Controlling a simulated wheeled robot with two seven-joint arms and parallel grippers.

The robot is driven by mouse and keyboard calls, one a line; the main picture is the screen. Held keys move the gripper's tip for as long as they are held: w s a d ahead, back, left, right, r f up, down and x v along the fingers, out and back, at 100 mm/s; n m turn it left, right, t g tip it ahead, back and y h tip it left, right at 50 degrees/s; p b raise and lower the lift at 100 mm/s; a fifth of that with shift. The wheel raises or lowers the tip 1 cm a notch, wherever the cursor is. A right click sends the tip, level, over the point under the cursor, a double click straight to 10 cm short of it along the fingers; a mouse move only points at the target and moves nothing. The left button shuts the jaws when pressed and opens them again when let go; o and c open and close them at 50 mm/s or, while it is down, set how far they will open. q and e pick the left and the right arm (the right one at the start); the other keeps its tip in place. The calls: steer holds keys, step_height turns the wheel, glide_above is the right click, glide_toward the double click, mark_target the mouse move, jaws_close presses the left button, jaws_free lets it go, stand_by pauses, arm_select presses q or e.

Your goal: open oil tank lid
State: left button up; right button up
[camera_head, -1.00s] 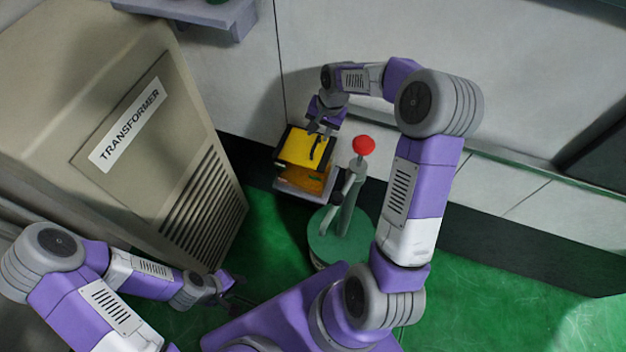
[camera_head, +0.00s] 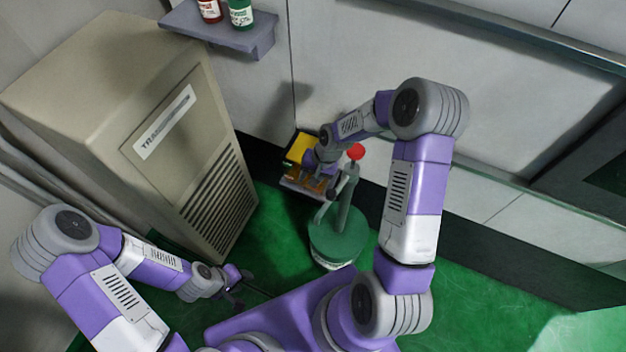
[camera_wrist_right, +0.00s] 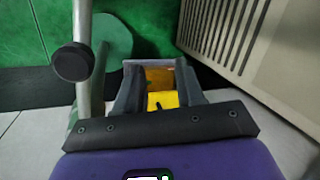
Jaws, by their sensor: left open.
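The oil tank (camera_head: 303,185) is a small box low against the wall, with an orange inside showing at its front. Its yellow lid (camera_head: 301,148) has dark edges and appears raised above the box. The lid is partly hidden by my right wrist. In the right wrist view the yellow lid (camera_wrist_right: 165,99) and a small dark handle show between the fingers of my right gripper (camera_wrist_right: 158,82). Those fingers are apart; whether they touch the lid is unclear. My left gripper (camera_head: 238,290) is open and empty, low at the left, away from the tank.
A green stand with a red knob (camera_head: 355,152) is close beside the tank and my right arm. A beige transformer cabinet (camera_head: 150,120) stands at the left. A shelf (camera_head: 220,32) with bottles is above. Green floor at the right is clear.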

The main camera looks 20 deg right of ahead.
steer(key=shift+s+a, duration=0.35)
steer(key=shift+s, duration=0.2)
steer(key=shift+w, duration=0.1)
